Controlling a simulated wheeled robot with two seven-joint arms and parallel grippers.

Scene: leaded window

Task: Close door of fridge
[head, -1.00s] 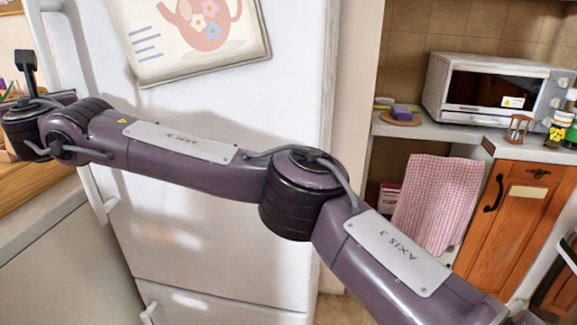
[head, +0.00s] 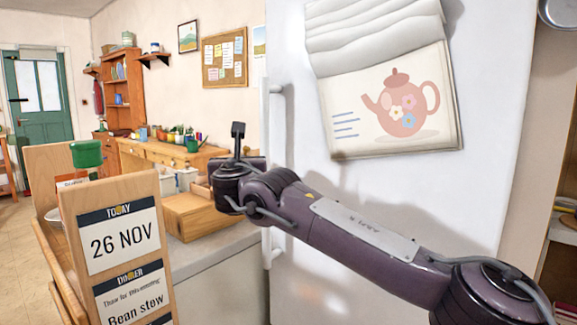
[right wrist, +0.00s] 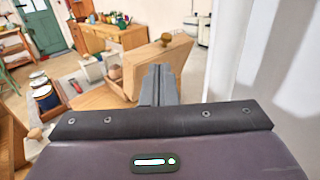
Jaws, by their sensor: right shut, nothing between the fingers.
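The fridge door (head: 480,190) is a white upright panel on the right of the head view, with a teapot picture calendar (head: 400,105) on it. Its long white handle (head: 277,110) runs down the left edge. I cannot tell how far the door stands open. My right arm crosses in front of the door from the lower right. My right gripper (head: 238,140) is left of the handle, shut and empty. In the right wrist view, its shut fingers (right wrist: 158,85) point away, with the white door (right wrist: 285,75) to the right. My left gripper is out of view.
A menu board (head: 118,245) stands at the front left, beside a green-capped item (head: 86,154). A grey counter (head: 215,248) and wooden box (head: 195,215) lie left of the fridge. A wooden desk (head: 165,152) with pots stands behind. Open floor shows at far left.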

